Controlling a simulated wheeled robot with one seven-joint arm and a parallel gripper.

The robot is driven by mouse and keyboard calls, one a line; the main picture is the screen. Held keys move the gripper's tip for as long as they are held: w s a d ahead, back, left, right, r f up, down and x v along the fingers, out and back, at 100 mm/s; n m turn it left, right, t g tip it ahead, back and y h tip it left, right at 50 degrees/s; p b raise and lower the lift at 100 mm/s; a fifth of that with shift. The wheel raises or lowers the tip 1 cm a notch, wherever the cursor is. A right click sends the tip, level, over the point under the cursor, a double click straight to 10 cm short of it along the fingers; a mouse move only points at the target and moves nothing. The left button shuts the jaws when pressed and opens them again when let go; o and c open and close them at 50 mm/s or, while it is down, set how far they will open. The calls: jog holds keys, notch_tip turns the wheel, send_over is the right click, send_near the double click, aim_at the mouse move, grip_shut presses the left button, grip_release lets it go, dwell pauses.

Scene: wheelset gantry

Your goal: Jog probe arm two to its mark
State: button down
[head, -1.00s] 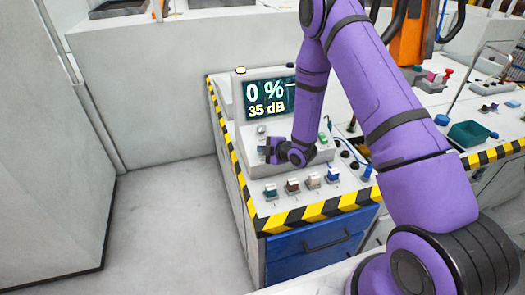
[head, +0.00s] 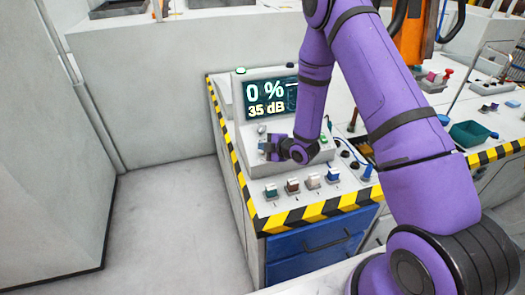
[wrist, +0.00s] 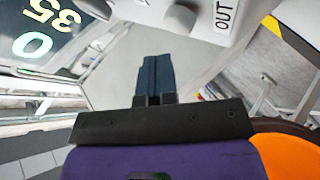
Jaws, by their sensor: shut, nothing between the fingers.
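My gripper (head: 267,149) is shut and empty, low over the control console (head: 243,158). Its closed dark blue fingers (wrist: 155,72) show in the wrist view, pointing towards a pale panel with a round grey knob (wrist: 181,17) and the label "OUT". I cannot tell whether the fingertips touch anything. The console's display (head: 268,99) reads 0 % and 35 dB, with a graphic at its right partly behind my arm. A small lamp (head: 240,70) on top of the display housing looks green. I cannot make out probe arm two or its mark.
Several small switches, including a teal one (head: 270,191) and a blue one (head: 333,175), line the console's front edge. Black-and-yellow striping borders the bench, with a blue drawer (head: 310,248) below. A green tray (head: 470,134) stands at right. The floor at left is clear.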

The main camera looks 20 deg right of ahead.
jog(key=shift+s+r, duration=0.3)
jog(key=shift+r, duration=0.4)
jog(key=shift+s+r, duration=0.35)
jog(key=shift+r, duration=0.3)
jog(key=shift+s+r, duration=0.3)
jog(key=shift+r, duration=0.4)
jog(key=s+d+r+m+g+h, duration=0.1)
jog(key=s+d+r+m+h, duration=0.15)
jog(key=r, duration=0.55)
jog(key=s+d+r+m+h, duration=0.2)
jog(key=r+m, duration=0.1)
jog(key=r, duration=0.5)
jog(key=s+d+r+m+g+h, duration=0.1)
jog(key=s+d+r+m+h, duration=0.15)
jog(key=r, duration=0.55)
jog(key=s+r+m+g, duration=0.1)
jog(key=s+r+m, duration=0.2)
jog(key=s, duration=0.6)
jog(key=s+r+m+g, duration=0.1)
jog(key=s+r+m, duration=0.3)
jog(key=s, duration=0.6)
jog(key=s+r+m+g, duration=0.2)
jog(key=s+r, duration=0.3)
jog(key=s, duration=0.5)
jog(key=shift+m, duration=0.9)
